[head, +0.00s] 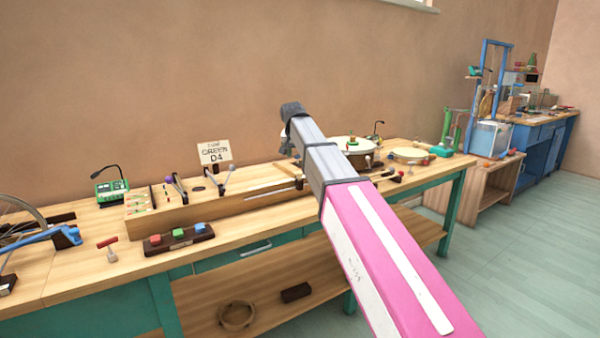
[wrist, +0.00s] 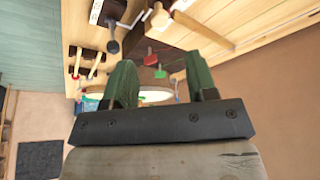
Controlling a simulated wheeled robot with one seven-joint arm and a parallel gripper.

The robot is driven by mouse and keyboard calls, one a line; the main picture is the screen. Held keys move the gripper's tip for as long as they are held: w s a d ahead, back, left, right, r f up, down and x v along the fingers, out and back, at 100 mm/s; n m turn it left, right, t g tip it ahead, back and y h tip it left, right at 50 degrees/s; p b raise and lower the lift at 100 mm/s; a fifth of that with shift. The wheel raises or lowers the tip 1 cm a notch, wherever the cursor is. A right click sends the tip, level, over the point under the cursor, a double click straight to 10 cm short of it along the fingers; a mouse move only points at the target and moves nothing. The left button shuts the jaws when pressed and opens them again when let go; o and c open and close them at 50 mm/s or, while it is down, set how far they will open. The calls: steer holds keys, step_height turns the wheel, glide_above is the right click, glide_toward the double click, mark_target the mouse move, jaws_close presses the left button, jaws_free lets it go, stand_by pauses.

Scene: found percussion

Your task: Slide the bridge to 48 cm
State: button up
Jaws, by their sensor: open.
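A long wooden box (head: 235,208) with a thin rod or string along its right part stands on the workbench in the head view. I cannot make out the bridge or any centimetre scale on it; my arm crosses in front of its right end. My gripper (wrist: 160,64) shows in the wrist view with its two green fingers apart and nothing between them. It is apart from the bench things, which appear beyond the fingers.
A drum (head: 352,145) and a smaller round pad (head: 409,154) sit to the right. A green device (head: 112,190) stands left.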

mark_target(299, 173)
steer(key=x, duration=1)
steer(key=shift+s, duration=0.1)
